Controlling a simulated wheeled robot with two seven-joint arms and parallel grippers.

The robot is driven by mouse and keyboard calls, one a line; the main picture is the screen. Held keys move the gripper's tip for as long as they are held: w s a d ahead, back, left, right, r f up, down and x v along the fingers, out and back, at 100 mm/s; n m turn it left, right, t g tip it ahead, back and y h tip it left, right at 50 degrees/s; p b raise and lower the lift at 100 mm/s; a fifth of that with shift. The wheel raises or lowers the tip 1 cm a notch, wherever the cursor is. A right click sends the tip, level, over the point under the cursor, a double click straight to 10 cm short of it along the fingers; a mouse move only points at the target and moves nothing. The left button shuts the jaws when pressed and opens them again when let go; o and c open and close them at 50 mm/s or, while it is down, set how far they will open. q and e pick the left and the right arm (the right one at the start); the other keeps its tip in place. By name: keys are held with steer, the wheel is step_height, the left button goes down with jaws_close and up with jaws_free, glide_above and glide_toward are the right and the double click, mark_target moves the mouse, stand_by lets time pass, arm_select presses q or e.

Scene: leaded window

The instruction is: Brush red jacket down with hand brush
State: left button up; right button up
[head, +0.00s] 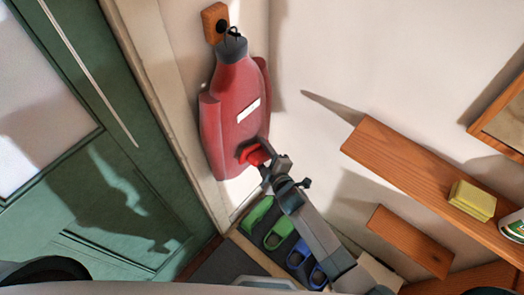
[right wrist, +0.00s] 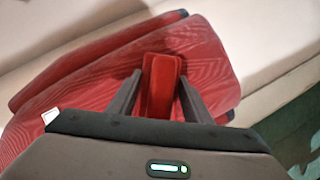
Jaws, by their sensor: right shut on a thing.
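The red jacket (head: 226,120) hangs on the wall from a hook on a small wooden block (head: 215,22). It has a dark collar and a white patch on its front. My right gripper (head: 268,165) is at the lower front of the jacket, shut on a bright red hand brush (head: 254,153). In the right wrist view the brush (right wrist: 161,85) stands between the two fingers, with the jacket (right wrist: 90,85) close behind it. Whether the brush touches the cloth I cannot tell for sure. My left gripper is not in view.
A green door (head: 85,160) is at the left. A wooden shelf (head: 400,165) at the right bears a yellow sponge (head: 472,200) and a white-green container (head: 514,226). Green shoes (head: 257,212) and blue shoes (head: 298,255) stand below the jacket.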

steer(key=shift+a+f+b, duration=0.1)
steer(key=shift+f+b, duration=1.65)
steer(key=shift+f, duration=0.25)
steer(key=s+d+p, duration=0.2)
steer(key=s+d, duration=0.1)
steer(key=d, duration=0.2)
steer(key=shift+s, duration=0.25)
steer(key=shift+s+d+p, duration=0.6)
steer(key=shift+s+d, duration=0.25)
steer(key=shift+d, duration=0.3)
